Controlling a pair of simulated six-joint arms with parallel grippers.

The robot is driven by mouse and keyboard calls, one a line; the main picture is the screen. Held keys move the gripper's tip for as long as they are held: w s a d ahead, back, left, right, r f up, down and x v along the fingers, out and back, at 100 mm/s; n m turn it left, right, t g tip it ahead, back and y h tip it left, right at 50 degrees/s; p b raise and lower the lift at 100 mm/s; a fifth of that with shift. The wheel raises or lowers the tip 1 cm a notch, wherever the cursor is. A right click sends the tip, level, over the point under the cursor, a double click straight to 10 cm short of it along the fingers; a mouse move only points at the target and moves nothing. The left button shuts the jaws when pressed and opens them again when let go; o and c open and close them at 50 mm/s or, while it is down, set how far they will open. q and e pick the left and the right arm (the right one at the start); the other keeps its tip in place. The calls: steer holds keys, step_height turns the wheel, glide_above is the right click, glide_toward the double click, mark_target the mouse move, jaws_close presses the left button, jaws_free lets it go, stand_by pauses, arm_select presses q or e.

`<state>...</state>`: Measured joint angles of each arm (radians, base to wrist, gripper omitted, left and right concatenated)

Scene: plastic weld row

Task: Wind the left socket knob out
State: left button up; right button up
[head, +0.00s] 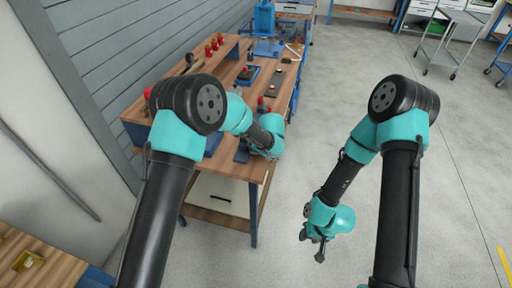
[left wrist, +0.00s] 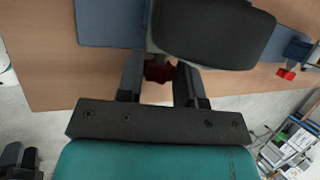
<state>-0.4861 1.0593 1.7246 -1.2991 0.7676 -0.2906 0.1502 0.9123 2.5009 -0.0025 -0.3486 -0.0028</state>
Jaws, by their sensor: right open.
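A red knob (left wrist: 157,70) shows in the left wrist view between the two fingers of my left gripper (left wrist: 160,82). The fingers stand on either side of it, with little or no gap; I cannot tell whether they press on it. A dark rounded block (left wrist: 215,32) partly covers the view above the knob, and a blue panel (left wrist: 108,22) lies to its left. In the head view my left gripper (head: 268,152) is low over the near end of the wooden bench (head: 228,168), its fingertips hidden. My right gripper (head: 316,247) is open and empty over the floor.
Another red part (head: 260,100) stands farther along the bench, near a blue tray (head: 248,76) and a dark plate (head: 277,82).

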arm_select(q)
steer(key=o, duration=0.4)
steer(key=shift+s, duration=0.1)
steer(key=v, duration=1.7)
steer(key=shift+r, duration=0.2)
